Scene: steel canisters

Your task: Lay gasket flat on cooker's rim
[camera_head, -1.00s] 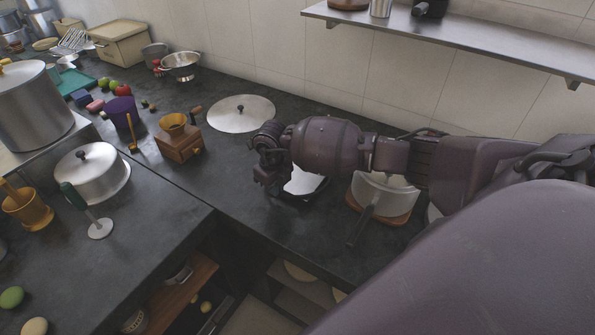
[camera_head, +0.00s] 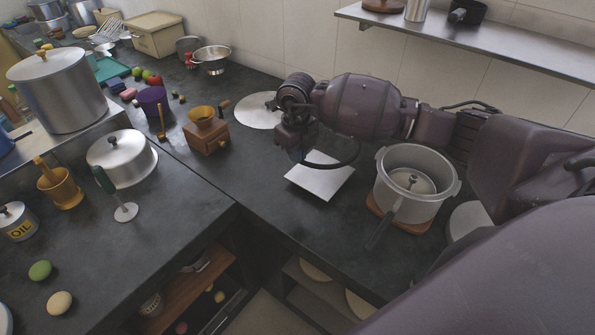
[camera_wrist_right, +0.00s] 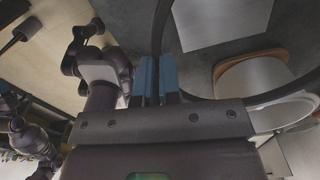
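The cooker (camera_head: 408,205) is a grey metal pot with a long dark handle, standing on a wooden trivet at the right of the counter in the head view. A round piece with a small knob shows inside its rim. My right gripper (camera_head: 297,152) is left of the cooker, above the counter. The gasket (camera_head: 345,164) is a thin dark ring reaching from it towards the cooker, held in the air. In the right wrist view the blue fingertips (camera_wrist_right: 157,78) are shut on the gasket (camera_wrist_right: 160,28), whose large curve runs off to the right.
A white square sheet (camera_head: 322,177) lies under the gasket. A round metal lid (camera_head: 256,112) lies behind my right gripper. A wooden grinder (camera_head: 207,138) stands to the left. A wall shelf (camera_head: 480,40) hangs above the back right.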

